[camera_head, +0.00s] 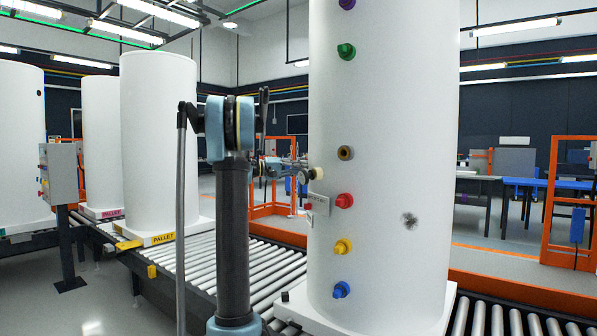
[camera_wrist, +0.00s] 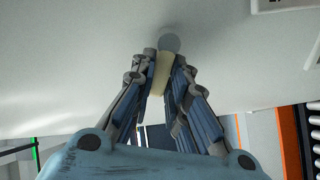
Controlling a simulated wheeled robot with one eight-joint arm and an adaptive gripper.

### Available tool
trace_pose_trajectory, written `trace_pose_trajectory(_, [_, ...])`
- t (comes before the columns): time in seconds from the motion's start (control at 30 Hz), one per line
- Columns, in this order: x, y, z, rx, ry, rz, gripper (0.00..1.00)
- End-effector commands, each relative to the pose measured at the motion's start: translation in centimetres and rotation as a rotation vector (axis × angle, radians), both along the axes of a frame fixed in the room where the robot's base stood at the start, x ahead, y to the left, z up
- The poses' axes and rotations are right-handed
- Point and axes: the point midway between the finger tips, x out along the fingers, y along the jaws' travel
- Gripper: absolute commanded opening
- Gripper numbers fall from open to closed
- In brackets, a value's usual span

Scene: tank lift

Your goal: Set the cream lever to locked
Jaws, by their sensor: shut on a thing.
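The cream lever (camera_wrist: 160,78) sits between the fingertips of my gripper (camera_wrist: 164,72) in the wrist view, and the fingers close on it from both sides. A round grey piece shows at its far end against the white tank surface. In the head view, the lever's cream end (camera_head: 317,173) shows at the left side of the large white tank (camera_head: 385,120). My gripper (camera_head: 300,170) reaches it from the left there. A small label plate (camera_head: 317,204) is just below the lever; I cannot read its words or tell the lever's setting.
Purple, green, brown, red (camera_head: 344,200), yellow (camera_head: 342,246) and blue fittings run down the tank's front. The tank stands on a white pallet on a roller conveyor (camera_head: 265,270). More white tanks (camera_head: 160,140) stand at left, near a control box (camera_head: 60,172). Orange frames (camera_head: 560,200) stand at right.

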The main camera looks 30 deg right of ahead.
Motion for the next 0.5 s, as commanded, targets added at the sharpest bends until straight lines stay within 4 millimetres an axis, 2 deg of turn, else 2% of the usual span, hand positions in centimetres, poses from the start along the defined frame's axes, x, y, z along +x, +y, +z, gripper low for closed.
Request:
trace_pose_trajectory(0.43, [0.31,0.06,-0.10,0.004,0.008,0.007,0.00])
trace_pose_trajectory(0.47, [0.31,0.06,-0.10,0.004,0.008,0.007,0.19])
trace_pose_trajectory(0.5, [0.29,0.06,-0.10,0.004,0.008,0.006,0.28])
